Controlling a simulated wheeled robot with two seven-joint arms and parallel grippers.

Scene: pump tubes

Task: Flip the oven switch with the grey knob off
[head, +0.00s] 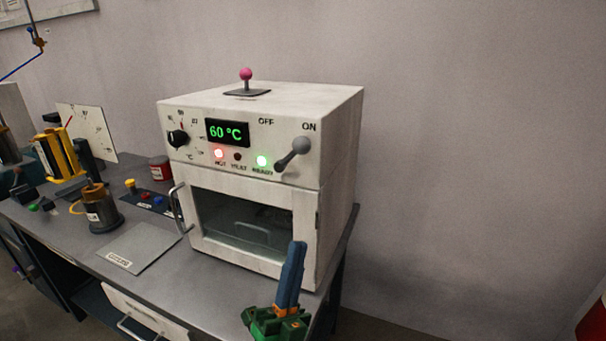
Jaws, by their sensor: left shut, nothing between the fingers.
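The white oven (338,130) stands on the grey bench. Its switch with the grey knob (301,146) is at the right end of the front panel. The lever tilts up and to the right, with the knob just below the word ON. The word OFF (266,122) is printed further left. My left gripper (297,248) has blue fingers pointing up and shut, with nothing between them. It shows in front of the oven door's lower right part, well below the knob and apart from it. My right gripper is not in view.
The oven display (228,133) reads 60 °C, with a red and a green light lit. A pink-knobbed lever (246,76) stands on the oven top. The door handle (180,208) sticks out at left. Bench items crowd the left; the space right of the oven is free.

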